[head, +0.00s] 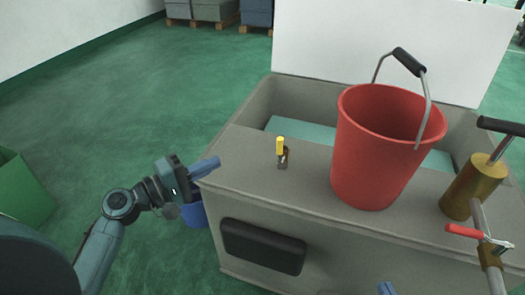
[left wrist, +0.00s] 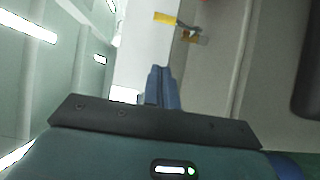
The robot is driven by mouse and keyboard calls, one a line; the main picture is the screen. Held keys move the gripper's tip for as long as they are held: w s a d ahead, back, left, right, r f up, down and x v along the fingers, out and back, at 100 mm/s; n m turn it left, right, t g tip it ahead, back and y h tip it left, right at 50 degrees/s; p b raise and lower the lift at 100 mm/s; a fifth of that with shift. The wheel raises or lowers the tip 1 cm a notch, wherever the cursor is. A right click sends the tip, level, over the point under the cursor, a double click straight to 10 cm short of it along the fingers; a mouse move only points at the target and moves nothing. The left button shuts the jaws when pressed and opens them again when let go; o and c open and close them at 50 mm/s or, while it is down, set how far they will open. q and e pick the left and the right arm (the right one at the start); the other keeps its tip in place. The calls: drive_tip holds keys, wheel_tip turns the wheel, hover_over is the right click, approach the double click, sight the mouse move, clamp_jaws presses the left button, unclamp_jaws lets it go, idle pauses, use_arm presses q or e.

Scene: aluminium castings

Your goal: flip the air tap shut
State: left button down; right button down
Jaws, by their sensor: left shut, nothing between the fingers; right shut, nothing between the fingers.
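The air tap (head: 282,158) is a small metal fitting with a yellow lever (head: 280,145), on the bench's grey top ledge, left of the red bucket. The lever stands up from the body. The left wrist view also shows the yellow lever (left wrist: 166,18) and the tap body (left wrist: 192,37), beyond the fingertips. My left gripper (head: 217,161) is shut and empty near the bench's left corner, left of the tap and apart from it. Its blue fingers (left wrist: 162,72) are together in the left wrist view. Only the blue tip of my right gripper (head: 386,288) shows at the bottom edge, shut.
A red bucket (head: 375,150) with a raised handle stands right of the tap. A brass cylinder (head: 474,187) with a black handle and a red lever (head: 464,231) are further right. A black pad (head: 262,246) is on the bench front. A green bin (head: 22,193) stands left.

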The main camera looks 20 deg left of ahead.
sight(280, 154)
use_arm(q)
drive_tip(key=s+d+p+x, duration=0.1)
drive_tip(key=d+x, duration=0.1)
drive_tip(key=x, duration=1)
drive_tip(key=shift+d+p, duration=0.3)
drive_tip(key=shift+d, duration=0.05)
use_arm(e)
drive_tip(key=shift+s+d+r+m, duration=0.15)
drive_tip(key=shift+d+r+m, duration=0.05)
drive_tip(key=shift+r, duration=0.25)
drive_tip(key=shift+s+d+r+m, duration=0.15)
drive_tip(key=shift+r+m, duration=0.05)
drive_tip(key=shift+r, duration=0.25)
drive_tip(key=shift+r, duration=0.15)
